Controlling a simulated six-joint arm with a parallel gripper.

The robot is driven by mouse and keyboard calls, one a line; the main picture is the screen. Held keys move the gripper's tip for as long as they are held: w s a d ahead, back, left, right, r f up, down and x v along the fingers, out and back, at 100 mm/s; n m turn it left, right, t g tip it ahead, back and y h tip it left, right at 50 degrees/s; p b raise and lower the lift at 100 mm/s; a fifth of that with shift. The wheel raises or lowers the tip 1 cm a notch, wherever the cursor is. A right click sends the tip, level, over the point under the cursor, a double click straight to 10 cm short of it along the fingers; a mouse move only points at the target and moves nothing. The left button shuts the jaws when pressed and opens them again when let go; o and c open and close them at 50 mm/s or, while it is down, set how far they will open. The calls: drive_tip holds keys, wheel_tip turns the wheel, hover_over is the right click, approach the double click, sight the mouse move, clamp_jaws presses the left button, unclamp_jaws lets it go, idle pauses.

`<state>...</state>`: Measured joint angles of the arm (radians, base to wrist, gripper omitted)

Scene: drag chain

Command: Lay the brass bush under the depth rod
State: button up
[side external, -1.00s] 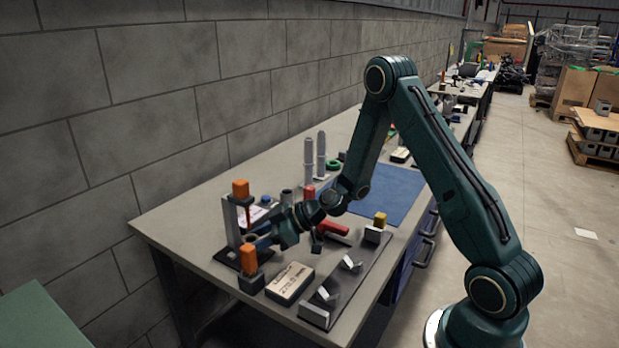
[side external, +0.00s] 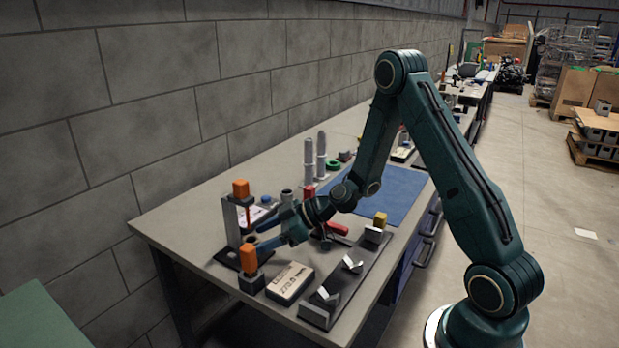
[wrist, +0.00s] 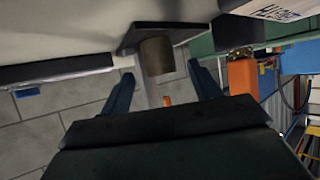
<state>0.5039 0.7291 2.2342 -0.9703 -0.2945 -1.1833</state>
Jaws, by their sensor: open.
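The depth rod (side external: 248,214) hangs from an orange head (side external: 240,188) on a grey upright over a dark base plate (side external: 228,258). The brass bush (side external: 251,240) stands upright on that plate, below the rod; exact centring cannot be told. It shows as a brown cylinder (wrist: 158,57) in the wrist view, against the dark plate (wrist: 190,29). My gripper (side external: 259,236) is open and empty. Its fingertips (wrist: 161,70) are spread to either side of the bush, with a gap on each side in the wrist view.
An orange block on a dark foot (side external: 249,260) stands close in front of the plate. A labelled box (side external: 290,283) and a rail with V-shaped supports (side external: 345,285) lie nearer the front edge. A red-handled tool (side external: 336,228) and blue mat (side external: 395,195) lie to the right.

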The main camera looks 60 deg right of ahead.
drive_tip(key=v, duration=1.1)
drive_tip(key=shift+s, duration=0.15)
drive_tip(key=shift+d+r, duration=0.1)
drive_tip(key=shift+r, duration=0.05)
drive_tip(key=s+a+r+g+h, duration=0.3)
drive_tip(key=s+a+r+g, duration=0.25)
drive_tip(key=s+a, duration=0.2)
drive_tip(key=s+r+m+h, duration=0.2)
drive_tip(key=s+r+m, duration=0.1)
drive_tip(key=s, duration=0.3)
drive_tip(key=s+r+m+t+h, duration=0.1)
drive_tip(key=s+r+m+h, duration=0.1)
drive_tip(key=s+r+m, duration=0.2)
drive_tip(key=s+r, duration=0.2)
drive_tip(key=s, duration=0.1)
drive_tip(key=shift+s+a, duration=0.15)
drive_tip(key=shift+s, duration=0.15)
